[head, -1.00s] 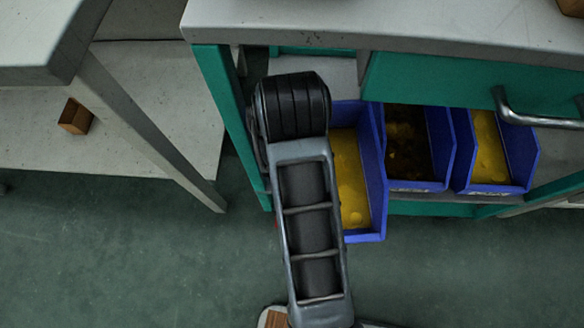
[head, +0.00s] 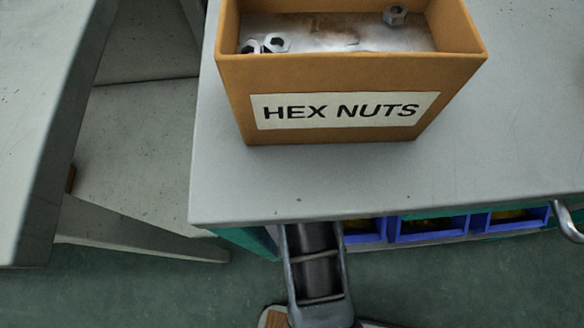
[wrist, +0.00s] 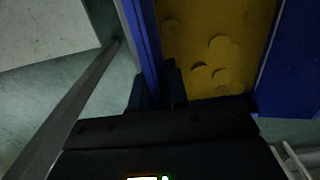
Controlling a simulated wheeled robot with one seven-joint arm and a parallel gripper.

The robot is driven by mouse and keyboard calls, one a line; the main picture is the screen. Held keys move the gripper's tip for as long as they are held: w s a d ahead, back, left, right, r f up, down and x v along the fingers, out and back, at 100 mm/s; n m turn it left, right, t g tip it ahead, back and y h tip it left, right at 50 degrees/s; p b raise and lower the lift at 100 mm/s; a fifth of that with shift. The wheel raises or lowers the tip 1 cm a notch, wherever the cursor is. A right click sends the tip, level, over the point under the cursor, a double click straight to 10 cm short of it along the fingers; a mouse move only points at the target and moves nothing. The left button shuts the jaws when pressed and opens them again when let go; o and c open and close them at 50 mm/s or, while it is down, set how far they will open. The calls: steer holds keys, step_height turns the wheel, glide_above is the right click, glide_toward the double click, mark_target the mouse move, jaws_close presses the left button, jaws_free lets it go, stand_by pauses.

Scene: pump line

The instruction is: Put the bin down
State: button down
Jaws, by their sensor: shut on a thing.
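The bin is a blue open tray (wrist: 290,60) with flat yellow discs (wrist: 205,45) inside, seen in the wrist view. My gripper (wrist: 156,82) is shut on the bin's left wall, with one dark finger on each side of it. In the head view the left blue bin (head: 368,236) shows only as a strip under the workbench top, beside my arm. My gripper is hidden there under the bench edge. I cannot tell from these views whether the bin's base touches the shelf.
A grey workbench top (head: 350,185) covers most of the bin area. On it stands an orange box (head: 345,110) labelled HEX NUTS with several nuts. Two more blue bins (head: 430,232) sit to the right. A grey table (head: 50,120) stands at left, with green floor between.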

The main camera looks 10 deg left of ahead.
steer(key=shift+f+b, duration=2.4)
steer(key=shift+f, duration=0.65)
steer(key=shift+f+b, duration=0.55)
steer(key=shift+f, duration=0.05)
steer(key=c, duration=1.1)
jaws_free()
steer(key=shift+o, duration=0.2)
